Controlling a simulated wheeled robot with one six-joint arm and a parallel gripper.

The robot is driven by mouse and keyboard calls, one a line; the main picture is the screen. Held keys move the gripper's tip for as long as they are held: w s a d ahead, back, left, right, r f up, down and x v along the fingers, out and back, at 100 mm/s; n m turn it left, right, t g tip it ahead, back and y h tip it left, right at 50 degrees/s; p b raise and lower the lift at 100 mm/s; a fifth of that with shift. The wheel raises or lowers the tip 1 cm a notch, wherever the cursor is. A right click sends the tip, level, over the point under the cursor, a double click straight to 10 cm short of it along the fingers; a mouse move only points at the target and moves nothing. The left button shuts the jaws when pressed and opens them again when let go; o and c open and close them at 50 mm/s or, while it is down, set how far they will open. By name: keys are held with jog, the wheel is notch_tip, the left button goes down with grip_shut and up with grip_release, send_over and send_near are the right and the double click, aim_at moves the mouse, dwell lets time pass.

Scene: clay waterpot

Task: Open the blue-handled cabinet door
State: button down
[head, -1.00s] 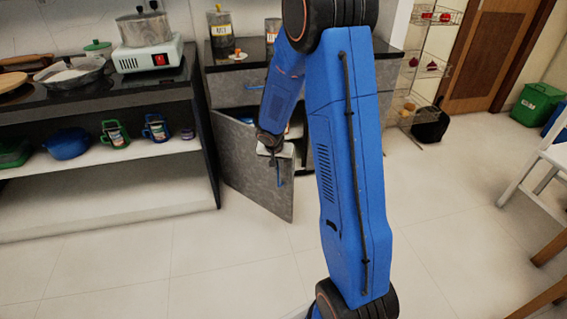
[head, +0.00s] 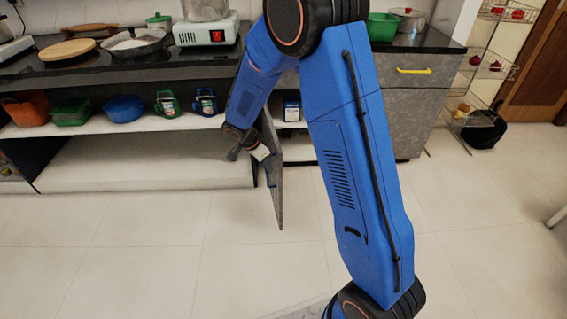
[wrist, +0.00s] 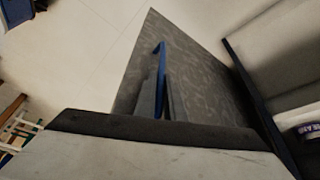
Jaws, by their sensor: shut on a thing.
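The grey cabinet door (head: 280,203) stands open and swung out into the room, nearly edge-on in the head view. In the wrist view the door (wrist: 205,85) fills the middle, with its blue handle (wrist: 161,62) upright on its face. My gripper (head: 267,160) is at the door's left side in the head view. In the wrist view my gripper (wrist: 162,100) has its fingers shut on the blue handle. The lower part of the handle is hidden between the fingers. My arm covers much of the cabinet in the head view.
A shelf counter (head: 150,175) with pots and mugs stands left of the door. A grey cabinet with a yellow handle (head: 413,71) is right of my arm. A small box (head: 291,107) shows inside the opening. The tiled floor (head: 150,265) in front is clear.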

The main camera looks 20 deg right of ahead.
jog(key=w+a+m, duration=0.2)
jog(key=w+a, duration=0.1)
jog(key=a, duration=0.4)
jog(key=shift+a+r+g, duration=0.15)
jog(key=shift+a+g, duration=0.15)
jog(key=shift+g, duration=0.1)
jog(key=shift+w, duration=0.1)
jog(key=c, duration=1.8)
grip_release()
jog(key=shift+d, duration=0.1)
jog(key=shift+c, duration=0.2)
jog(key=v, duration=1.7)
jog(key=shift+a, duration=0.25)
